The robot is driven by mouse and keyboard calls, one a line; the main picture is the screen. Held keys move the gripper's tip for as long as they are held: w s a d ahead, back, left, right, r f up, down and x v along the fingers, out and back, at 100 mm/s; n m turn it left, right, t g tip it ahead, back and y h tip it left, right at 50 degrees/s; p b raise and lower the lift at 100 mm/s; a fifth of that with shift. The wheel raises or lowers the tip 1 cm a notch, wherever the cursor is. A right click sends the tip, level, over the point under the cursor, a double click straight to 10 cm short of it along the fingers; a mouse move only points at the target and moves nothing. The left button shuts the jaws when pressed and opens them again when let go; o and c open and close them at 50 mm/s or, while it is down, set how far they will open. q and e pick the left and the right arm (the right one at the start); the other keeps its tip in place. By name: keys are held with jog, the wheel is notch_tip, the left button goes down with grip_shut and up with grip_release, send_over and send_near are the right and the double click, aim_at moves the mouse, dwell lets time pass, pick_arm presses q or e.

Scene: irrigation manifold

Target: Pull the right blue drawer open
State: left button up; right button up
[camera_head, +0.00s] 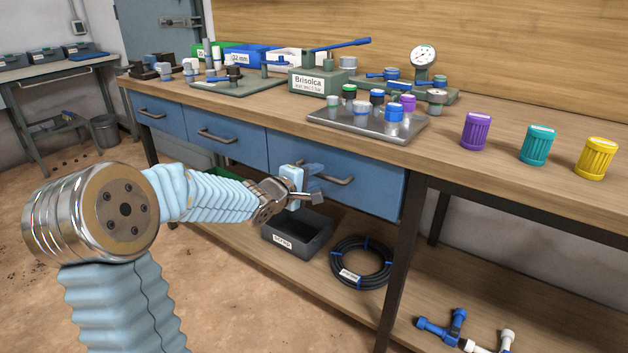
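The right blue drawer (379,190) is the rightmost of three blue drawers under the workbench top. Its front looks level with the others, so it appears closed. Its dark metal handle (342,181) runs across the front, with its left part hidden by my gripper. My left gripper (318,184) is at the left part of this handle, close in front of the drawer. I cannot tell whether its fingers touch the handle or are closed on it. My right gripper is not in view.
The wooden bench top (256,103) holds a metal tray (367,126) of fittings and purple (476,132), teal (537,146) and yellow (597,158) caps. A dark bin (297,233) and a black hose coil (361,263) lie on the shelf below. A dark bench leg (400,265) stands right of the drawer.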

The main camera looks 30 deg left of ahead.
pick_arm(q)
jog(key=shift+w, duration=0.2)
grip_shut()
jog(key=shift+f, duration=0.1)
